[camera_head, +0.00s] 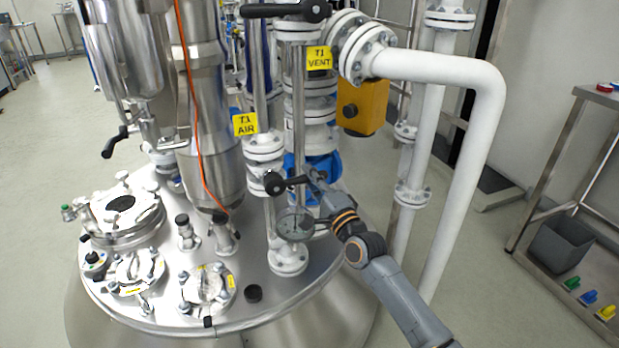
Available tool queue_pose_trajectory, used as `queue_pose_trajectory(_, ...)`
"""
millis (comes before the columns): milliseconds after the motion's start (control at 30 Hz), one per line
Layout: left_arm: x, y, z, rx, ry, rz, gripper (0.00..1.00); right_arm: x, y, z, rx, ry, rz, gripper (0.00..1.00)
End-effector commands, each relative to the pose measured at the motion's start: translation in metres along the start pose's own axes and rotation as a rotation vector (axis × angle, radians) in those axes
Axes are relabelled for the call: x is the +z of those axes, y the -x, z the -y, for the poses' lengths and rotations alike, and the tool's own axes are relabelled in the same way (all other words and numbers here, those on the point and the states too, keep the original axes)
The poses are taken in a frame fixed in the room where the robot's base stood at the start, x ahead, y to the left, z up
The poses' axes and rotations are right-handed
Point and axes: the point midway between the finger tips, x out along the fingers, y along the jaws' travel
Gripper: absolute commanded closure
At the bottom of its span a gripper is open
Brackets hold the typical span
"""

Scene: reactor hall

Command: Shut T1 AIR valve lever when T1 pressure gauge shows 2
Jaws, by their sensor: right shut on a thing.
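The T1 AIR label (245,124) is a yellow tag on a vertical steel pipe on the reactor lid. Below it, a black valve lever (276,184) points right, roughly level. My right gripper (314,181) comes from the lower right and is shut on the lever's right end, which it partly hides. The T1 pressure gauge (294,224) is a round dial just below the lever. Its needle and numbers are too small to read. My left gripper is not in view.
A yellow T1 VENT label (319,58) and another black lever (285,10) are above. The reactor lid (260,315) carries several fittings. A metal rack (560,160) stands far right, with open floor between.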

Motion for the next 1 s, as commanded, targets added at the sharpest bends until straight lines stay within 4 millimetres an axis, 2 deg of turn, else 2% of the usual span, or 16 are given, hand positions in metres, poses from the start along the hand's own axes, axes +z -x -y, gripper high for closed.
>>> queue_pose_trajectory(33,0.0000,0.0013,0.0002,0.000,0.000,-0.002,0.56,-0.0002,0.0026,-0.0097,0.016,-0.005,-0.001,1.00)
queue_pose_trajectory(467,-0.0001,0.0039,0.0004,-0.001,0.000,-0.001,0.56,0.0001,0.0025,-0.0095,0.015,-0.009,-0.002,1.00)
queue_pose_trajectory(500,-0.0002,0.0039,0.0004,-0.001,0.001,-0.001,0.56,0.0002,0.0025,-0.0095,0.015,-0.009,-0.001,0.72)
queue_pose_trajectory(600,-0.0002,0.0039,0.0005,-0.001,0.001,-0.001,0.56,0.0002,0.0021,-0.0083,0.013,-0.009,-0.001,0.56)
queue_pose_trajectory(867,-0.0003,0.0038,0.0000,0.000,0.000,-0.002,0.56,0.0004,0.0013,-0.0042,0.005,-0.009,-0.002,0.56)
queue_pose_trajectory(1000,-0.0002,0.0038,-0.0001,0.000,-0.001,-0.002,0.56,0.0006,0.0085,-0.0049,0.005,-0.010,-0.002,0.56)
